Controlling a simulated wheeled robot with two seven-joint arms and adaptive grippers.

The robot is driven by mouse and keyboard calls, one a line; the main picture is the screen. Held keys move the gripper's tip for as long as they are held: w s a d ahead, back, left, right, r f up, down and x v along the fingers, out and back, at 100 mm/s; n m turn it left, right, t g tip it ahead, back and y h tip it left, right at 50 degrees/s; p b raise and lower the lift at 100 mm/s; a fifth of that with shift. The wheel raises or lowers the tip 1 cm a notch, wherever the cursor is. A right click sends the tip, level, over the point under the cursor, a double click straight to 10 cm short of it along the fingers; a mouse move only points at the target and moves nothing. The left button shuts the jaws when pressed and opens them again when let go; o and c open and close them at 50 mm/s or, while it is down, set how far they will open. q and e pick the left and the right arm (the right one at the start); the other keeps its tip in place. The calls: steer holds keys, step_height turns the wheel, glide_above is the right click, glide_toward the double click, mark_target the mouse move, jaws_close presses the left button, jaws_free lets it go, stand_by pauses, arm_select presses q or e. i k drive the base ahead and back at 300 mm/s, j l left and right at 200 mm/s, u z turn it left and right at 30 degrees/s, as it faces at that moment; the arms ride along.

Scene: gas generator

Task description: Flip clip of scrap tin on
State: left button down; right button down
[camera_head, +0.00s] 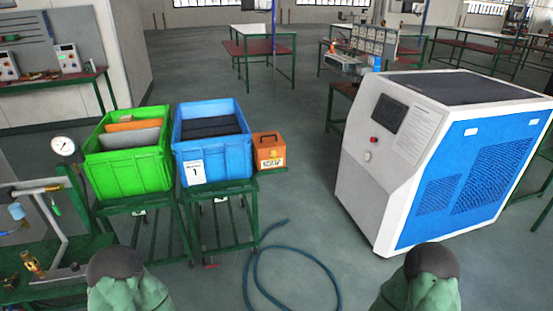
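A small orange tin (269,152), which looks like the scrap tin, stands on a green stand just right of the blue bin. It has a dark handle or clip on top and a pale label with writing on its front. The clip is too small to tell whether it is on or off. Two green arm parts of mine with dark rounded ends show at the bottom edge, left and right of the middle. Neither gripper's fingers show, and nothing of mine is near the tin.
A green bin (128,172) and a blue bin (213,164) stand on green stands left of the tin. A blue hose (290,250) lies on the floor. A white and blue machine (400,180) stands at right. A gauge (63,146) and fittings are at far left.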

mark_target(274, 153)
steer(key=i+u, duration=0.25)
steer(key=i, duration=0.3)
steer(key=i+l+u, duration=0.2)
steer(key=i, duration=0.3)
steer(key=i+l+u, duration=0.25)
steer(key=i, duration=0.25)
steer(key=i+l+u, duration=0.25)
steer(key=i, duration=0.25)
steer(key=l, duration=0.05)
